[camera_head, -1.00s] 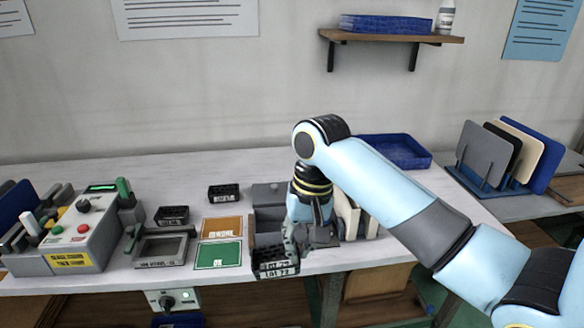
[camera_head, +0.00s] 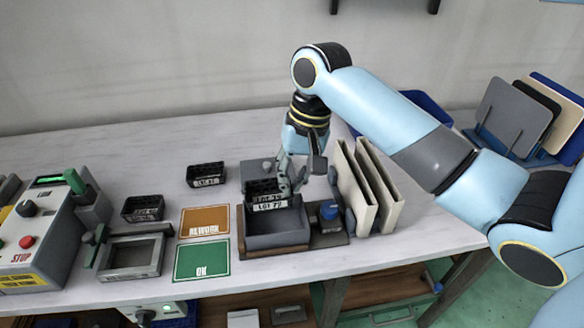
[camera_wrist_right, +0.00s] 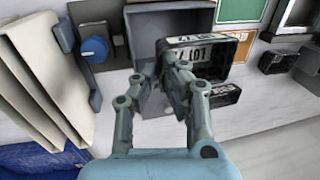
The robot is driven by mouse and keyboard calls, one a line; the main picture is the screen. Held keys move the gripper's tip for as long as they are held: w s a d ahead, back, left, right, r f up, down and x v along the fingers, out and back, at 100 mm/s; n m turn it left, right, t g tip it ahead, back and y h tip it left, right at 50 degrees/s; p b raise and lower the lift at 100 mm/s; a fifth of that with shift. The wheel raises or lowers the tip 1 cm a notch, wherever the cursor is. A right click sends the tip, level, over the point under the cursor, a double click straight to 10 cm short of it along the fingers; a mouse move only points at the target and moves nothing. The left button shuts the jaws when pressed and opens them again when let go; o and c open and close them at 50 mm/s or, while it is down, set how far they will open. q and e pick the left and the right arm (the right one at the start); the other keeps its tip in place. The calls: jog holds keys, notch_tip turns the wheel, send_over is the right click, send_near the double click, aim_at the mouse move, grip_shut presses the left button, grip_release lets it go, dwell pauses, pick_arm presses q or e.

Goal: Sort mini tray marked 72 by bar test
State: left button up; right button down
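The black mini tray marked LOT 72 (camera_head: 268,196) is in my right gripper (camera_head: 291,182), whose fingers are closed at its right side. It appears above the rear part of an open grey bin (camera_head: 280,236); the gap below it is hard to judge. In the right wrist view, the fingers (camera_wrist_right: 165,85) meet the tray's edge (camera_wrist_right: 215,72), and its LOT label shows. My left gripper is out of view.
Two other black mini trays (camera_head: 206,174) (camera_head: 143,208) stand at the left, behind a grey frame fixture (camera_head: 130,257). A control box (camera_head: 35,240) is far left. A blue knob (camera_head: 329,209) and upright cream panels (camera_head: 365,190) stand right of the bin. The rear left table is clear.

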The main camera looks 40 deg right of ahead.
jog(key=f+b, duration=0.1)
jog(key=b, duration=0.4)
send_over(293, 226)
notch_tip(293, 226, down, 5)
jog(key=shift+f, duration=0.1)
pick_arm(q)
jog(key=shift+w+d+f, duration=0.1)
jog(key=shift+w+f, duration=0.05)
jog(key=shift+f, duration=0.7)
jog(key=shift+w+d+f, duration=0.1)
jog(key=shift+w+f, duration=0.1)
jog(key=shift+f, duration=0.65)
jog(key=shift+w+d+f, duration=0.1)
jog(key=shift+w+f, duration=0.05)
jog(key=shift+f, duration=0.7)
pick_arm(e)
jog(key=shift+f, duration=0.45)
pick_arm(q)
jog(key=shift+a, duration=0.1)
pick_arm(e)
jog(key=c, duration=1.4)
grip_release()
